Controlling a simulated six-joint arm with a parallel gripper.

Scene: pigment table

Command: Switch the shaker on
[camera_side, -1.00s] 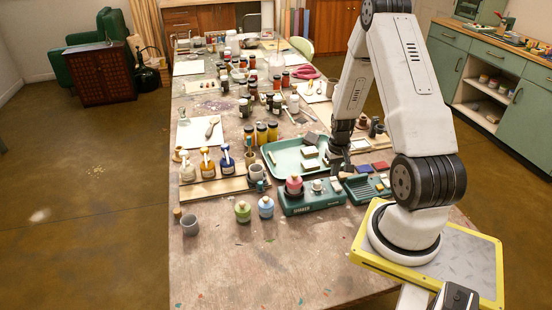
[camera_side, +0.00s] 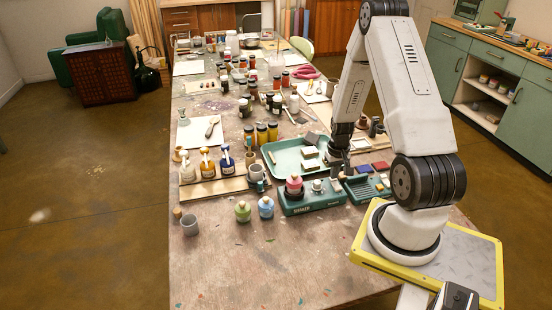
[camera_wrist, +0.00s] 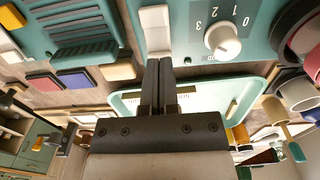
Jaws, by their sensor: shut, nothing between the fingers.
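The shaker (camera_side: 300,208) is a teal box on the table with a pink-lidded pot (camera_side: 293,185) at its left end. Its front also shows in the wrist view (camera_wrist: 258,45), with a white dial (camera_wrist: 222,40) marked 0 to 3 and a white rocker switch (camera_wrist: 155,28) beside it. My gripper (camera_wrist: 158,62) is shut and empty, its tips right at the near end of the rocker; I cannot tell if they touch it. In the side view, my gripper (camera_side: 339,170) is low behind the shaker's right end. The pointer's setting is too small to tell.
A teal tray (camera_side: 275,163) with pale blocks lies behind the shaker. A ribbed teal dish (camera_side: 368,189) is close on its right. Green and blue bottles (camera_side: 243,211) stand to the left. The table's front is clear.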

